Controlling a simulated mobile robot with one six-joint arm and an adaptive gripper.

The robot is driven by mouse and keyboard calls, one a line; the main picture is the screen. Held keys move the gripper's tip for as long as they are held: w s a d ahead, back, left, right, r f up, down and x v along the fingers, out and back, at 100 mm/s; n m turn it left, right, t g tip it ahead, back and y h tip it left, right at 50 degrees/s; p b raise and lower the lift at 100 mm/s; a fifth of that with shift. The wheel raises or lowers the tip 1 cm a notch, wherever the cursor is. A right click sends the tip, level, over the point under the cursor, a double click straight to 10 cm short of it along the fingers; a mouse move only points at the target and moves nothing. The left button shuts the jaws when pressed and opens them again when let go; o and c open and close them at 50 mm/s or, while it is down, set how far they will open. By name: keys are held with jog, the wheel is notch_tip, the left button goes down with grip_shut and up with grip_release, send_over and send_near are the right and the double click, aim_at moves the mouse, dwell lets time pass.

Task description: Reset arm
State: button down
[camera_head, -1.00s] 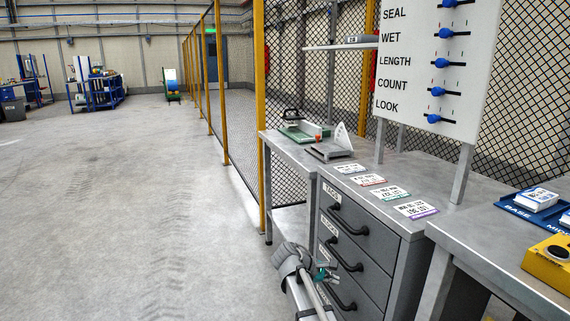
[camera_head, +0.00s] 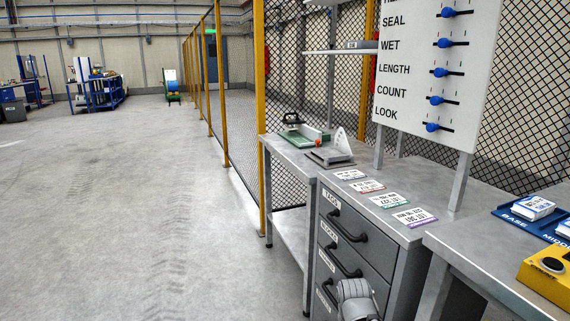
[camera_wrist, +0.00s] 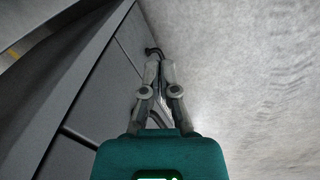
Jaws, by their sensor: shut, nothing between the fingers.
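My gripper shows in the wrist view (camera_wrist: 160,66), its two grey fingers close together beyond the teal gripper body (camera_wrist: 160,155). It is shut and empty. It is beside the grey drawer cabinet, whose front (camera_wrist: 110,75) fills the left of that view, with a dark drawer handle (camera_wrist: 154,51) close to the fingertips. I cannot tell whether they touch. In the head view, a grey part of my arm (camera_head: 357,298) shows at the bottom edge, in front of the lower drawers. The gripper's fingers are not visible there.
The drawer cabinet (camera_head: 375,243) stands under a steel bench with several label cards. A slider board (camera_head: 432,70) rises behind it. A blue tray (camera_head: 516,221) and a yellow box (camera_head: 548,272) lie on the right bench. The floor (camera_head: 130,220) at left is clear.

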notch_tip(320, 180, up, 38)
jog(key=p, duration=3.8)
jog(key=shift+s+m+y, duration=0.3)
jog(key=shift+s, duration=0.1)
jog(key=shift+a, duration=0.1)
